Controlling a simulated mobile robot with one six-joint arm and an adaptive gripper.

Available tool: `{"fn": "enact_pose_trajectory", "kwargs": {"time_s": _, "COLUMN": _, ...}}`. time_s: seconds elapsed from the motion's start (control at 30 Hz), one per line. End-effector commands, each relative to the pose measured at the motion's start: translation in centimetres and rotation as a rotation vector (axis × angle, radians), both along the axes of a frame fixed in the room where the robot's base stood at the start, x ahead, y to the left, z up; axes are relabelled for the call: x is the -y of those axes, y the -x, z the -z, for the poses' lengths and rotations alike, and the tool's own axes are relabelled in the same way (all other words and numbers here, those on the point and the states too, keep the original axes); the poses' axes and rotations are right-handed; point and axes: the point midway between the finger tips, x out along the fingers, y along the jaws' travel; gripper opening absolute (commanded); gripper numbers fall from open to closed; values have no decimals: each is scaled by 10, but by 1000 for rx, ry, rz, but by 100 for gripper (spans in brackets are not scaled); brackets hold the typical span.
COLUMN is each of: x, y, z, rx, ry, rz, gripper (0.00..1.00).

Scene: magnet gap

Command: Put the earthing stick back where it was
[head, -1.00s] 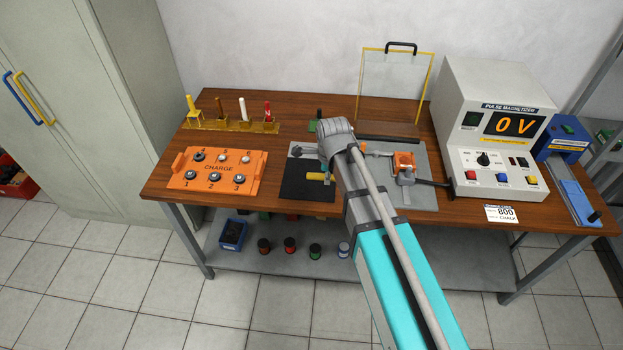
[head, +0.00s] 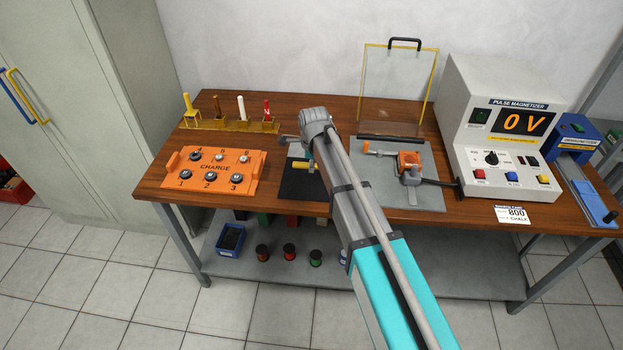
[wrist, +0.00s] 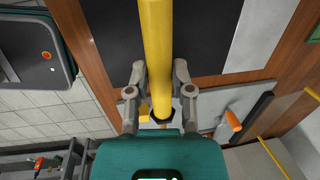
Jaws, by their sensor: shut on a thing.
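The earthing stick, a yellow rod (wrist: 158,45), is between the fingers of my gripper (wrist: 158,95) in the wrist view. The gripper is shut on it, and the rod runs from the fingers to the top edge of that picture. In the head view, a short yellow length (head: 300,165) shows left of my arm, over the black mat (head: 299,188). The rest of the stick and my fingers are mostly hidden by my arm there. I cannot tell its height above the mat.
A yellow rack (head: 230,125) with several upright rods stands at the back left, behind the orange CHARGE board (head: 214,177). A clear yellow-edged shield (head: 398,85) stands at the back. The magnetizer (head: 500,125) reads 0 V. A grey plate with an orange clamp (head: 408,160) lies right of my arm.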

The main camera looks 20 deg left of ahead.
Motion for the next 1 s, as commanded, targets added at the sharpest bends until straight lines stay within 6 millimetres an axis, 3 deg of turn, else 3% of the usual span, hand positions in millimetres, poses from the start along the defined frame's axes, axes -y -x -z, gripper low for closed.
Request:
{"fn": "enact_pose_trajectory", "kwargs": {"time_s": 0.03, "x": -4, "y": -4, "z": 10, "rx": 0, "ry": 0, "rz": 0, "gripper": 0}}
{"fn": "enact_pose_trajectory", "kwargs": {"time_s": 0.2, "x": -10, "y": -11, "z": 19, "rx": 0, "ry": 0, "rz": -1, "gripper": 0}}
{"fn": "enact_pose_trajectory", "kwargs": {"time_s": 0.73, "x": -13, "y": -12, "z": 22, "rx": 0, "ry": 0, "rz": -1, "gripper": 0}}
{"fn": "enact_pose_trajectory", "kwargs": {"time_s": 1.0, "x": -19, "y": -18, "z": 39, "rx": 0, "ry": 0, "rz": -2, "gripper": 0}}
